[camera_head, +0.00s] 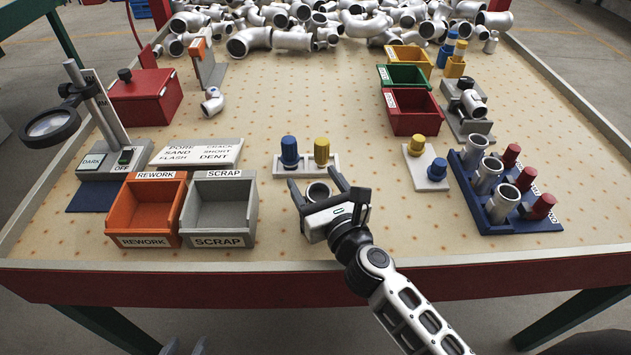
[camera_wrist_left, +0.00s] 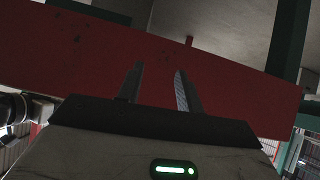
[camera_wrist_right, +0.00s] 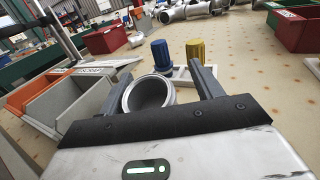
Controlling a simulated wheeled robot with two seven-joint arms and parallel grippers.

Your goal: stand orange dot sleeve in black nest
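A short grey metal sleeve (camera_head: 317,191) stands on the table in front of the small white rack. My right gripper (camera_head: 315,183) is open, with its fingers on either side of this sleeve. In the right wrist view the sleeve's open round mouth (camera_wrist_right: 148,92) lies nearer the left finger, with a gap to the right finger. No orange dot shows on it. I cannot pick out a black nest. My left gripper (camera_wrist_left: 157,85) is open and empty in front of the red table edge (camera_wrist_left: 100,60); its tips just show at the head view's bottom edge (camera_head: 186,346).
The orange rework bin (camera_head: 145,241) and grey scrap bin (camera_head: 218,241) stand left of the right gripper. The white rack (camera_head: 333,158) holds blue and yellow plugs. A dark blue rack (camera_head: 520,226) with metal sleeves and red plugs is at right.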

